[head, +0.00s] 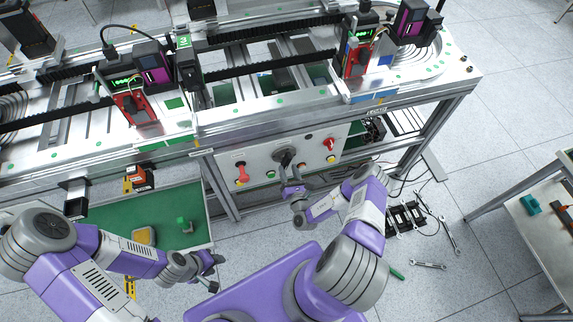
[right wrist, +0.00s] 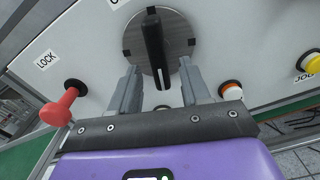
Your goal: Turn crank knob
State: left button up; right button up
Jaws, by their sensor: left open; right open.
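The crank knob, a black bar handle (right wrist: 154,45) on a round grey disc (right wrist: 178,30), is on the white control panel (head: 258,160). It also shows in the head view (head: 284,156), partly behind my right gripper. My right gripper (head: 291,181) is open in front of the panel. In the right wrist view, its fingers (right wrist: 159,68) stand on either side of the handle's lower part, with gaps on both sides. I cannot tell whether they reach its depth. My left gripper (head: 214,272) is open and empty, low at the left, away from the panel.
A red lever (right wrist: 57,110) beside a LOCK label is left of the knob. An orange-white button (right wrist: 232,90) and a yellow JOG button (right wrist: 313,64) are right. A red switch (head: 329,143) is on the panel's right. A green board (head: 165,215) lies at left.

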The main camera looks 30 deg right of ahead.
jog(key=v, duration=0.4)
dwell(0.4)
